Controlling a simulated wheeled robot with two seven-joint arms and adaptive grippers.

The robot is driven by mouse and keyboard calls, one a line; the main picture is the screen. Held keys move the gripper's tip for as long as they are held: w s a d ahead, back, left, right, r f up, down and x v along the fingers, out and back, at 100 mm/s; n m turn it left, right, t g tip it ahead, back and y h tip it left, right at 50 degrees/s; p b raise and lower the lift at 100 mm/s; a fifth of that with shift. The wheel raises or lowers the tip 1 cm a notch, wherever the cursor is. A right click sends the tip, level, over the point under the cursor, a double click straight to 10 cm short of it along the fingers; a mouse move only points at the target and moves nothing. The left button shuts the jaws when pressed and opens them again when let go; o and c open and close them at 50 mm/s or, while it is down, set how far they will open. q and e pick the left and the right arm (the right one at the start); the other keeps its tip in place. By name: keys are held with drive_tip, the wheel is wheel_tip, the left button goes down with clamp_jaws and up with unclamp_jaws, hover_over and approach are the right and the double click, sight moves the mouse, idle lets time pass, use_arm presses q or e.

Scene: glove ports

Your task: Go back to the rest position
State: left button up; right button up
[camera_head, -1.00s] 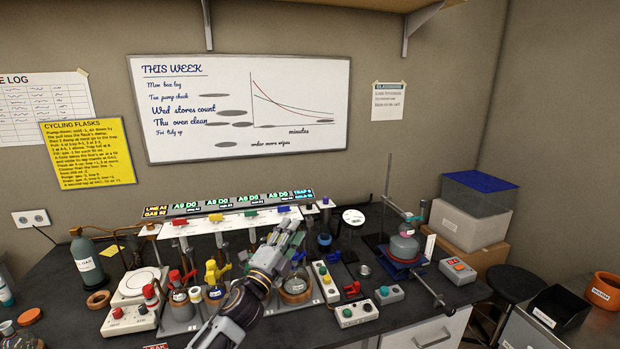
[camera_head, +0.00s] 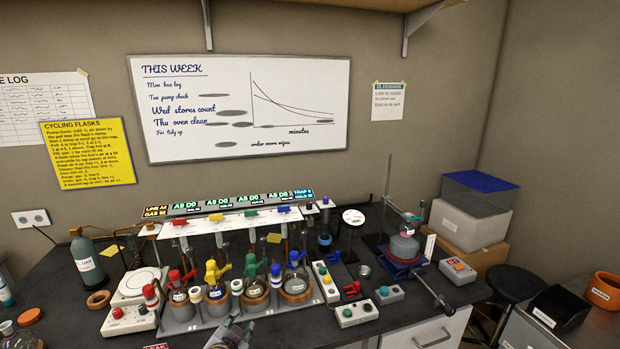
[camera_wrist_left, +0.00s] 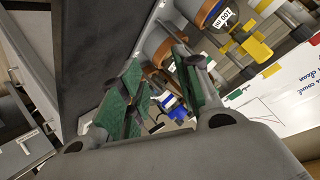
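My left gripper (camera_head: 233,333) is at the bottom edge of the head view, low in front of the row of flasks, and only part of it shows. In the left wrist view the gripper (camera_wrist_left: 158,78) has its green-padded fingers apart with nothing held between them. A blue-and-white item (camera_wrist_left: 172,104) shows beyond the gap, farther off. My right gripper is in neither view.
Flasks with red, yellow, green and blue clamps, such as the green-clamped flask (camera_head: 256,288), stand on the dark bench (camera_head: 70,320). A control box (camera_head: 356,312) and a flask stand (camera_head: 403,262) are to the right. A stool (camera_head: 515,283) stands beyond the bench.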

use_arm(q)
drive_tip(key=s+a+f+n+g, duration=0.2)
drive_tip(key=s+f+g, duration=0.25)
drive_tip(key=s, duration=0.65)
drive_tip(key=s+a+f+n+g, duration=0.25)
drive_tip(key=s+f+g, duration=0.2)
drive_tip(key=s, duration=0.75)
wheel_tip(320, 180, down, 35)
drive_tip(key=s+g, duration=0.1)
drive_tip(key=s, duration=0.2)
drive_tip(key=s+a+f+g, duration=0.1)
drive_tip(key=s+a+f, duration=0.2)
drive_tip(key=s+f, duration=1.5)
drive_tip(key=s, duration=0.3)
drive_tip(key=shift+s+f, duration=0.2)
drive_tip(key=shift+o, duration=0.3)
drive_tip(key=shift+a, duration=0.1)
